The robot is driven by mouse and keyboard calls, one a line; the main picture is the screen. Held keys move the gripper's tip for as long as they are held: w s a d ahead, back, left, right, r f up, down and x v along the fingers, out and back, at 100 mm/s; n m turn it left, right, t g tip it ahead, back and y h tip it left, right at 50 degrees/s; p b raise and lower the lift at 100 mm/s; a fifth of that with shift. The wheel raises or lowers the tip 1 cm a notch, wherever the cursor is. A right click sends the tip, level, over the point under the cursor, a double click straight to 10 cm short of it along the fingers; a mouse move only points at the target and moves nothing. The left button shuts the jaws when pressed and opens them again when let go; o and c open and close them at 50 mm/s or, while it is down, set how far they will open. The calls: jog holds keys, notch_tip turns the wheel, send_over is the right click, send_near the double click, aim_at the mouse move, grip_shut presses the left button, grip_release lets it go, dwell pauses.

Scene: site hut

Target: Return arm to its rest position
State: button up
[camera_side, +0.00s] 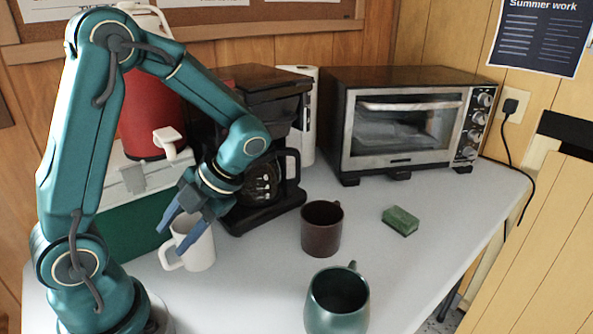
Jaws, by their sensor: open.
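My gripper (180,232) is open, its two blue-grey fingers pointing down and to the left. It is at the white mug (201,250), which stands upright on the table at the left. The fingers cover part of the mug's rim and body in this view. I cannot tell whether they touch it or how far above or in front of it they are. The mug's handle points left. My teal arm is bent over from its base at the lower left.
A brown mug (321,232), a green mug (337,303) and a green sponge (401,221) are on the grey table (440,205). A coffee maker (265,95) stands behind my gripper. A toaster oven (405,125) is at the back. A red dispenser (150,115) and green-white cooler (145,200) are behind my arm.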

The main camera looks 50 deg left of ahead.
jog(key=w+d+r+n+t+h, duration=0.1)
jog(key=d+r+n+t, duration=0.3)
jog(key=n, duration=1.1)
jog(key=w+d+r+n+t+h, duration=0.1)
jog(key=d+r+n+t+h, duration=0.2)
jog(key=d+n+t, duration=0.4)
jog(key=n, duration=0.9)
jog(key=shift+w+r+n+t+h, duration=0.2)
jog(key=shift+r+n+t+h, duration=0.1)
jog(key=shift+r+t+h, duration=0.1)
